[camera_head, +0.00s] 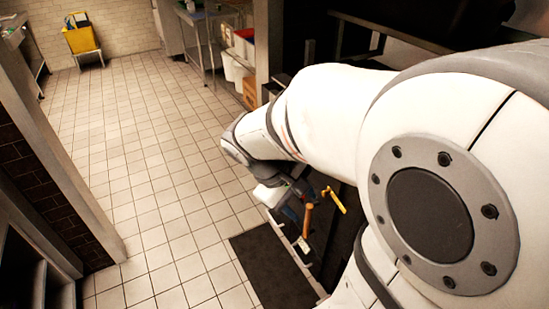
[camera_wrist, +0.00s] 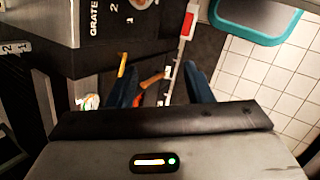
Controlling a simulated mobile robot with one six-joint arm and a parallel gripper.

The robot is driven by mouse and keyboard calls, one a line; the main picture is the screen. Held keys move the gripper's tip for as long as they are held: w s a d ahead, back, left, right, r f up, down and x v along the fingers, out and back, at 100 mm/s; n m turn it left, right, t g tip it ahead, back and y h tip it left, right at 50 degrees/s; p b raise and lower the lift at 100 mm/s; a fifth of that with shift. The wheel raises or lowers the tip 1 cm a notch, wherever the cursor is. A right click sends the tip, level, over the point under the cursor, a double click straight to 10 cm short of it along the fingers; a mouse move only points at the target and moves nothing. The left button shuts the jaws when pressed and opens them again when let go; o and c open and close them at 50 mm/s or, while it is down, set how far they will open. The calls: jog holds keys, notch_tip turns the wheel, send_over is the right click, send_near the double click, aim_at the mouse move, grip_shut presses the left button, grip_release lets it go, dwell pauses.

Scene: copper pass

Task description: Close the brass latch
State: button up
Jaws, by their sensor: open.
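A yellow, brass-coloured bar (camera_head: 334,200) sticks out from the dark unit beside my arm in the head view. It also shows in the wrist view (camera_wrist: 122,66), just beyond my left finger. An orange-brown handle (camera_head: 307,221) is close to it and shows between the fingers in the wrist view (camera_wrist: 151,80). I take the yellow bar for the brass latch, but its catch cannot be made out. My gripper (camera_wrist: 163,84) is open, with dark blue fingers apart and nothing visibly held. Whether a finger touches either part cannot be told.
A teal-rimmed container (camera_wrist: 250,41) is at upper right. A dark mat (camera_head: 268,264) lies on the tiled floor. A yellow bucket (camera_head: 81,40) stands far back; the floor between is clear.

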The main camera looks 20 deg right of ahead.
jog(key=w+d+f+n+g+h+b, duration=0.25)
jog(key=d+f+h+b, duration=0.2)
jog(key=f, duration=0.45)
jog(key=n+t+h+b, duration=0.6)
jog(key=n+h+b, duration=0.3)
jog(key=b, duration=0.4)
send_near(322, 194)
jog(key=d+y, duration=0.1)
jog(key=shift+n+g, duration=0.25)
jog(key=shift+n, duration=0.2)
jog(key=d, duration=0.4)
jog(key=d+r, duration=0.1)
jog(key=d, duration=0.2)
jog(key=shift+w+r+b, duration=0.1)
jog(key=shift+w+b, duration=0.25)
jog(key=shift+w, duration=0.05)
jog(key=shift+c, duration=0.5)
grip_shut()
